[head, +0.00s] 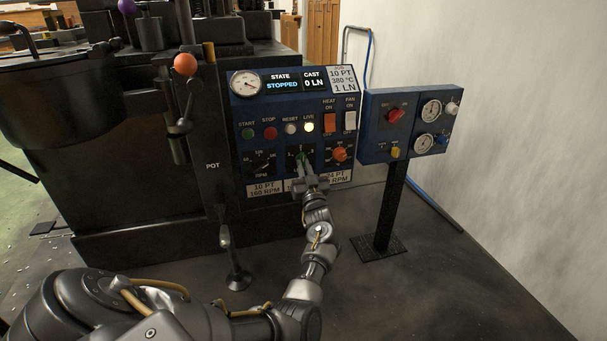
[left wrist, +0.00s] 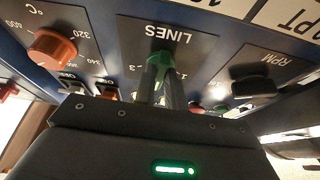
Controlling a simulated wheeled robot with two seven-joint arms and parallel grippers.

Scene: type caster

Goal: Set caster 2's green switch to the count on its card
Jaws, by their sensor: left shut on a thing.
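The caster's blue control panel (head: 240,120) faces me. Its green switch (head: 300,158) is low in the middle; the left wrist view shows the green switch (left wrist: 161,60) under an upside-down LINES label (left wrist: 169,36). My left gripper (head: 303,170) is shut on the green switch; in the left wrist view its fingers (left wrist: 161,82) cover much of it. A figure 3 shows at the dial's left there; the pointer's setting cannot be read. A job card (head: 343,79) at the panel's top right reads 10 PT, 380 °C, 1 LN. My right gripper is not in view.
A black RPM knob (head: 264,161) and an orange temperature knob (head: 339,154) flank the switch. The display (head: 296,80) reads STOPPED and 0 LN. A second blue box (head: 377,142) stands on a post at right.

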